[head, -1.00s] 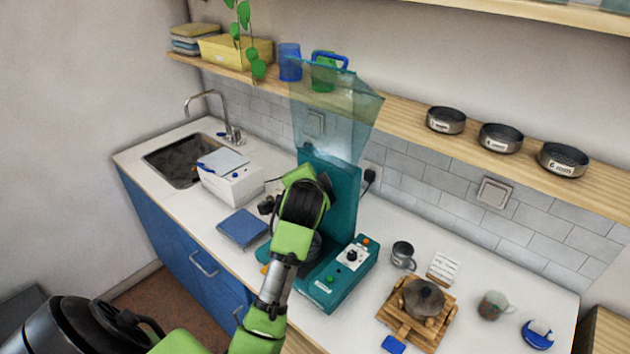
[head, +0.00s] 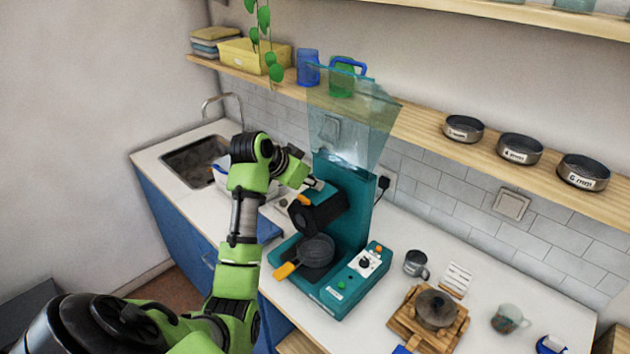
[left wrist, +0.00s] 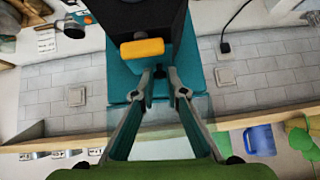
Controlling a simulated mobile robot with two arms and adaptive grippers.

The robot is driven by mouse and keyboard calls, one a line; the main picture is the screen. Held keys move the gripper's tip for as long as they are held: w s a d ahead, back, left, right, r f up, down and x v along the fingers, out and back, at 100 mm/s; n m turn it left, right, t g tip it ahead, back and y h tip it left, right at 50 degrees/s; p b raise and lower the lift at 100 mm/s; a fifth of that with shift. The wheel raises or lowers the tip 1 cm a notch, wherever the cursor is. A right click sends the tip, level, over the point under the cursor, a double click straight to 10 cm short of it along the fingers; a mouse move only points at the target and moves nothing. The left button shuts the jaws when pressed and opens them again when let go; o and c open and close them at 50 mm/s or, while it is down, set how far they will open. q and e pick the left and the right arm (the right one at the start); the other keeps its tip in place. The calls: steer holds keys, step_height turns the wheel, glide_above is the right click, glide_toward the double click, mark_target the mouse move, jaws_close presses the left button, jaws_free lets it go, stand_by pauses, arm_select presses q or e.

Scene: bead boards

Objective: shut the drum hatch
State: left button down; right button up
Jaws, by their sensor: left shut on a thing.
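The teal machine (head: 350,192) stands on the counter under a clear hopper. Its black drum (head: 322,213) carries an orange tab (head: 305,200); in the left wrist view this tab (left wrist: 142,48) sits close above my fingertips. I cannot tell for certain which part is the hatch or how far it stands open. My left gripper (head: 314,184) is at the upper part of the drum. My right gripper is not in view.
A dark round pan (head: 317,250) with an orange handle sits below the drum. A control box (head: 350,283) is at its right. A metal mug (head: 416,262) and wooden stand (head: 405,322) are farther right. The shelf (head: 420,128) runs behind the hopper.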

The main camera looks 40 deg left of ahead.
arm_select(q)
steer(key=shift+a+f+h, duration=0.15)
steer(key=shift+f+h, duration=0.1)
steer(key=shift+h, duration=0.05)
steer(key=shift+f, duration=0.1)
stand_by(0.3)
steer(key=c, duration=2)
jaws_free()
steer(key=shift+c, duration=0.2)
steer(key=shift+s+r, duration=0.2)
steer(key=shift+r, duration=0.1)
steer(key=v, duration=1.1)
steer(key=shift+s+a, duration=0.15)
steer(key=shift+a, duration=0.05)
